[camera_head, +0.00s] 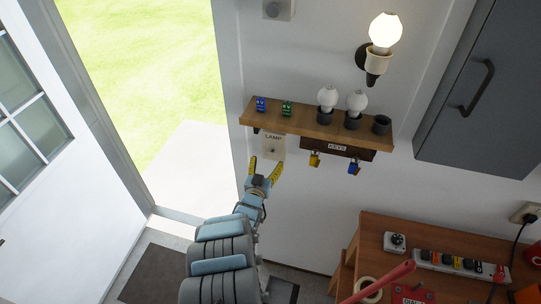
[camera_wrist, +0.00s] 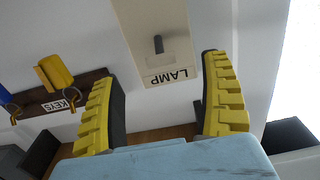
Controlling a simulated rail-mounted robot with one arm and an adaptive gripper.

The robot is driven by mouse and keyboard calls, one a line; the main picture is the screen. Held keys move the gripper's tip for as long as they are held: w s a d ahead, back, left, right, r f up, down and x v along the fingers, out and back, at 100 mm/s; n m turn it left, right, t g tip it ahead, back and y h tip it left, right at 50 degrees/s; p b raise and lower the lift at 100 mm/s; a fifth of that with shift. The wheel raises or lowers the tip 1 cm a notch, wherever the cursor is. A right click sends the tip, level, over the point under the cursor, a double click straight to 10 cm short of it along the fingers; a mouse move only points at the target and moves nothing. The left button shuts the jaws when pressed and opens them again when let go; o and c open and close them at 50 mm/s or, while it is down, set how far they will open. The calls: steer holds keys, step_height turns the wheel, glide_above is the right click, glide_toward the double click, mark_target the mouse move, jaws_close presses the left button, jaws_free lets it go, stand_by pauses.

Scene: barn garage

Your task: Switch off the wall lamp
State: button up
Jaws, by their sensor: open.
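The wall lamp (camera_head: 384,32) at the upper right of the head view is a round bulb in a pale holder, and it glows. The switch plate labelled LAMP (camera_head: 273,146) is on the wall under the left part of the shelf. The wrist view shows this plate (camera_wrist: 158,20) upside down, with a small dark toggle (camera_wrist: 158,44). My gripper (camera_head: 265,168) is open and empty, just below and in front of the plate. In the wrist view its yellow fingers (camera_wrist: 163,72) stand on either side of the plate's lower part, and the toggle is between and beyond the tips.
A wooden shelf (camera_head: 316,124) juts out just above the plate, holding bulbs and small coloured items. A KEYS rack (camera_head: 338,148) with hanging tags is to the right; it shows in the wrist view (camera_wrist: 60,104). A grey cabinet (camera_head: 490,90), workbench (camera_head: 375,242) and open doorway surround the area.

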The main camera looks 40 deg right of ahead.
mark_target(271, 153)
steer(key=shift+x, duration=2.5)
steer(key=c, duration=1.3)
